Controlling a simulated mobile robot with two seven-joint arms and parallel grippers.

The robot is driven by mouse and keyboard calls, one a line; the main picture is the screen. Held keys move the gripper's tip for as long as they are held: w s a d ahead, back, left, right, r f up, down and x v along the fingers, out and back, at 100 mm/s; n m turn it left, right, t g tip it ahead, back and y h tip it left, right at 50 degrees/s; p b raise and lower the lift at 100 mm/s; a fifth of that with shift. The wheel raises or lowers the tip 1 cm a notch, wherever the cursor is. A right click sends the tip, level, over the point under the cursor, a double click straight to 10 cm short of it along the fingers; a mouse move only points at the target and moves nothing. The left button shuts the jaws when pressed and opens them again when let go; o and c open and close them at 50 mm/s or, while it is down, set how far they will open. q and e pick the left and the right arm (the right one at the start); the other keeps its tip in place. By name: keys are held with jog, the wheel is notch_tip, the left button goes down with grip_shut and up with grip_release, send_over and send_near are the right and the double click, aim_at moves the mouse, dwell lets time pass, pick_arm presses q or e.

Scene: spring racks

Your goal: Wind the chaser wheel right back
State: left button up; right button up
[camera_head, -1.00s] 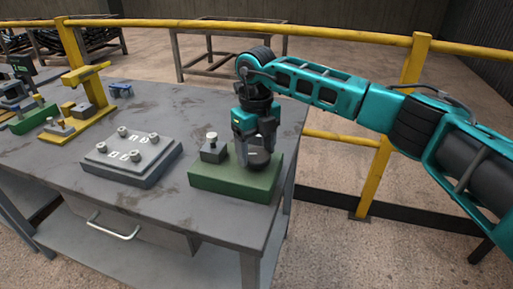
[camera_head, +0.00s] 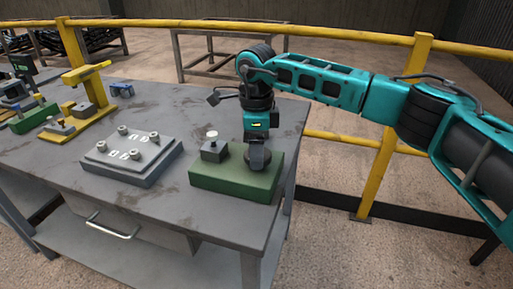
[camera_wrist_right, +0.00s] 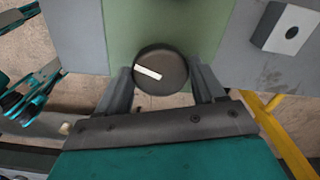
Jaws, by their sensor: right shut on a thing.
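The chaser wheel appears to be the dark round knob (camera_head: 258,158) on top of the green block (camera_head: 225,182) at the table's right end. It also shows in the right wrist view (camera_wrist_right: 161,70), with a white pointer mark on its face slanting down to the right. My right gripper (camera_head: 257,150) comes down on it from above and is shut on it, one finger on each side. A small grey box with a white-topped post (camera_head: 213,150) stands on the same block, left of the knob. My left gripper is not in the head view.
A grey plate with several bolts (camera_head: 132,155) lies left of the green block on the grey table (camera_head: 205,215). A yellow stand (camera_head: 85,95) and other small fixtures are farther left. A yellow railing (camera_head: 390,130) runs behind and right of the table.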

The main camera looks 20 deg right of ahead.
jog(key=shift+n, duration=1.6)
jog(key=o, duration=1)
jog(key=shift+o, duration=0.2)
notch_tip(320, 180, up, 13)
